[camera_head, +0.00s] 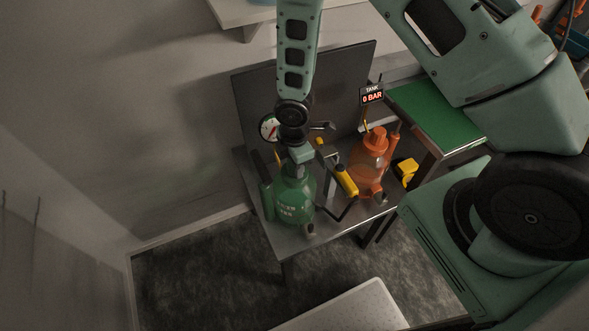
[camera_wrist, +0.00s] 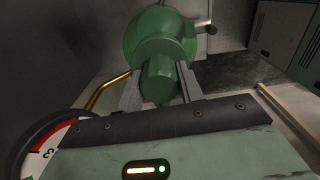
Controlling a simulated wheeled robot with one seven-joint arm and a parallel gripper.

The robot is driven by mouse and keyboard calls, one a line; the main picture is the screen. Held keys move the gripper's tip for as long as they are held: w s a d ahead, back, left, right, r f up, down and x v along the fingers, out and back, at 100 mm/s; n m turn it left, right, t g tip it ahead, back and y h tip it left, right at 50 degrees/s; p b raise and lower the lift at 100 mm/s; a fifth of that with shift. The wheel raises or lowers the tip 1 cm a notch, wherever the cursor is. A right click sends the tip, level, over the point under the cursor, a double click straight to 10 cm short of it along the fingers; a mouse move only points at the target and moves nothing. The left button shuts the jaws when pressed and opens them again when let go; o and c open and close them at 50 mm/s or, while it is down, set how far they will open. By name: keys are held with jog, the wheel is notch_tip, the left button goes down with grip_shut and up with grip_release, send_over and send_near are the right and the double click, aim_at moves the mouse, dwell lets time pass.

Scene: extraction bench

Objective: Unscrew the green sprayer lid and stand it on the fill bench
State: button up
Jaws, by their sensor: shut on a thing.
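The green sprayer (camera_head: 290,201) stands upright on a dark metal bench (camera_head: 327,225). Its body also shows in the wrist view (camera_wrist: 133,38). My gripper (camera_head: 297,158) reaches down from above to the top of the sprayer. In the wrist view my gripper (camera_wrist: 158,92) has one finger on each side of the green lid (camera_wrist: 158,80) and is shut on it. The lid is in line with the sprayer's top; I cannot tell whether it is loose. In the head view my arm and gripper mostly hide the lid. Which surface is the fill bench is not marked.
An orange sprayer (camera_head: 368,172) stands right of the green one, with a yellow-handled tool (camera_head: 345,181) between. A display (camera_head: 372,94) reads "TANK 0 BAR". A round gauge (camera_head: 268,128) is close left of my gripper. A green-topped bench (camera_head: 437,118) at right looks clear.

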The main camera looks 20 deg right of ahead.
jog(key=o, duration=1.1)
jog(key=m+b, duration=0.1)
jog(key=m, duration=0.4)
jog(key=shift+f, duration=0.1)
jog(key=m, duration=1.8)
jog(key=shift+r+m+p, duration=0.2)
jog(key=shift+m+p, duration=0.1)
jog(key=m, duration=0.4)
jog(key=shift+f, duration=0.1)
